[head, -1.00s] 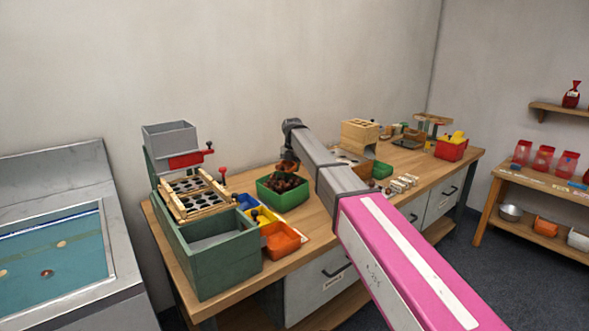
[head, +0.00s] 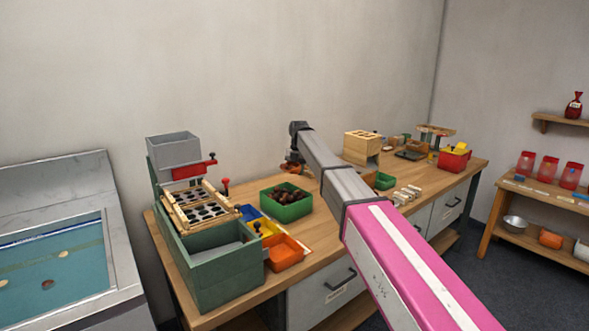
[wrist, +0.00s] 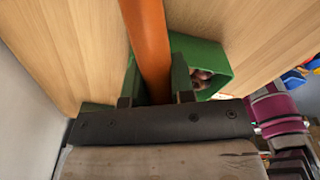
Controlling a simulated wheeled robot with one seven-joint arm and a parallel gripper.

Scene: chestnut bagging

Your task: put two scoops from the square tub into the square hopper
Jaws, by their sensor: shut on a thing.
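The square tub (head: 303,208) is green and holds brown chestnuts. It stands on the bench in the head view, and part of it shows behind the handle in the wrist view (wrist: 218,62). My gripper (wrist: 155,84) is shut on the orange handle of the scoop (wrist: 147,38). In the head view the scoop (head: 292,168) is a small orange-brown shape just above and behind the tub. The scoop's bowl is hidden in the wrist view, so I cannot tell what it holds. The square hopper (head: 172,150) is a grey box raised at the left, above a red slide.
Below the hopper are a wooden frame with dark holes (head: 203,207) and a green bin (head: 215,270). Blue, yellow and orange trays (head: 285,253) lie between bin and tub. A wooden box (head: 361,143) stands right of my arm. A metal-edged unit is far left.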

